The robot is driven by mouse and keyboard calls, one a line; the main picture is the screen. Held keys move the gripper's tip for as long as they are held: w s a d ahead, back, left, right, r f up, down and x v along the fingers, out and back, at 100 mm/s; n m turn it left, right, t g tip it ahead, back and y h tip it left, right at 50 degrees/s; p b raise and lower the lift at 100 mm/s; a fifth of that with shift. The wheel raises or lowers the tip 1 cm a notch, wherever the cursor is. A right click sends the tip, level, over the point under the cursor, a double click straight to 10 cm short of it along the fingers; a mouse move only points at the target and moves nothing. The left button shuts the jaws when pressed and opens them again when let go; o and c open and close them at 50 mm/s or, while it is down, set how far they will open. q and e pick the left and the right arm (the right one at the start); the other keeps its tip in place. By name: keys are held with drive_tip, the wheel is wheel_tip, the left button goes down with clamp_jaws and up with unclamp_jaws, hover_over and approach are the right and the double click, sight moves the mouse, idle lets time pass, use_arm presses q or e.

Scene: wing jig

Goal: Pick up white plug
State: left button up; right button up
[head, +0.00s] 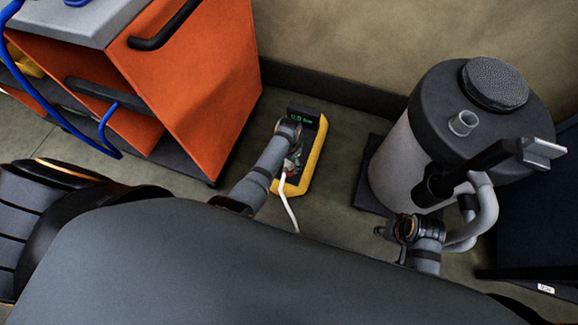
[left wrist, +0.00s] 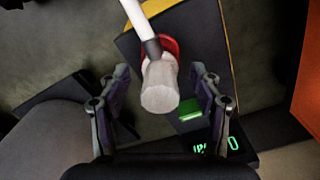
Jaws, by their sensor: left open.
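The white plug (left wrist: 160,88) shows in the left wrist view as a pale rounded body with a dark collar and a white cable (left wrist: 134,14). A red ring (left wrist: 172,46) lies behind its collar. My left gripper (left wrist: 161,84) is open, with one finger on each side of the plug and visible gaps to both.
The device has a lit green display (head: 297,119). An orange cabinet (head: 205,85) stands to the left with blue hoses. A grey canister (head: 400,165) with a black lid and hose stands to the right on a dark base.

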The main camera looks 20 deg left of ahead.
use_arm(q)
drive_tip(key=c, duration=1.2)
drive_tip(key=shift+r, duration=0.1)
